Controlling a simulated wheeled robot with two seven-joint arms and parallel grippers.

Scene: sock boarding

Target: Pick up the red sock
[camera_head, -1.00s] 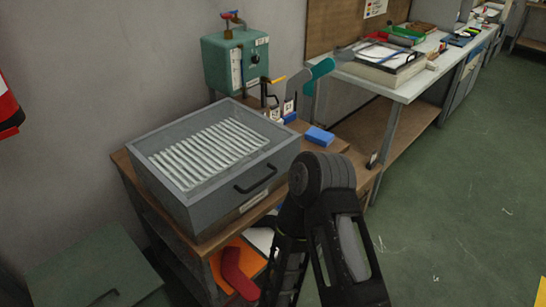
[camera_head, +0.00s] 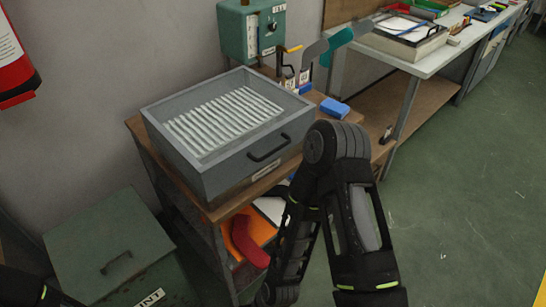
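The red sock (camera_head: 250,242) is a bent, L-shaped piece on the lower shelf of the wooden bench, lying over an orange sheet or tray (camera_head: 234,246). The black arm crossing the middle of the view folds down just right of the sock. Its gripper is not visible, as the arm runs out at the bottom edge. A dark part of another arm shows at the lower left corner, with no fingers visible. Grey (camera_head: 314,52) and teal (camera_head: 338,42) sock-like shapes stand upright at the back of the bench.
A grey drawer-like box (camera_head: 207,180) with a ribbed top sits on the bench above the shelf. A green lidded bin (camera_head: 104,250) stands at the left. A blue block (camera_head: 334,108) lies at the bench's right. Green floor (camera_head: 460,200) is open at the right.

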